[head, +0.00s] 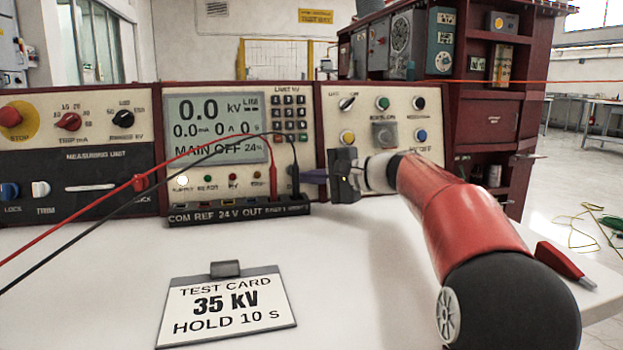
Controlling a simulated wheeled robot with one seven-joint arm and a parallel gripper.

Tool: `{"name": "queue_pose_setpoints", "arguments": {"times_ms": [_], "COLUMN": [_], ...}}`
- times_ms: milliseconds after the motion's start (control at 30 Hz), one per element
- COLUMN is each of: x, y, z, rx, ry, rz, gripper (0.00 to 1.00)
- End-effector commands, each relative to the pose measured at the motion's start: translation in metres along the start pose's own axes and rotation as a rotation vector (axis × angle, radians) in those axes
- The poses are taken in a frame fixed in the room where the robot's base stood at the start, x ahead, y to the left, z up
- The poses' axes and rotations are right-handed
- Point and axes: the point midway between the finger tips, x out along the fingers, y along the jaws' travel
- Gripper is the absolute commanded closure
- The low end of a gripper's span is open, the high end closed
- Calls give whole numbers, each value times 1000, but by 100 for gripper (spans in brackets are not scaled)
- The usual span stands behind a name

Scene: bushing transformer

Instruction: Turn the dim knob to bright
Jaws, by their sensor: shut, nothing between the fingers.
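A small silver knob (347,103) sits at the top left of the cream right-hand panel. Small labels stand to both sides of it, too blurred to read, so I cannot be sure it is the dim knob. Its pointer looks slanted. My gripper (306,176) is lower and to the left of that knob, in front of the panels. Its fingers point left, shut and empty, close to the black lead's plug (294,180); I cannot tell whether they touch it. My gripper and arm hide the lower part of the right-hand panel.
The display (215,128) reads 0.0 kV and MAIN OFF. Red and black leads run from the socket strip (240,211) across to the left. A red-handled tool (563,261) lies at right.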

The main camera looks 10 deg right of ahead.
Motion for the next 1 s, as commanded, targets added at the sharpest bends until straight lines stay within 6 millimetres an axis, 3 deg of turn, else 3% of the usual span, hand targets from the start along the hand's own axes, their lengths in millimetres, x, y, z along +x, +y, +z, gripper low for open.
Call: {"name": "queue_pose_setpoints", "arguments": {"times_ms": [1000], "x": [4], "y": [12], "z": [2], "rx": [0], "ry": [0], "rz": [0], "gripper": [100]}}
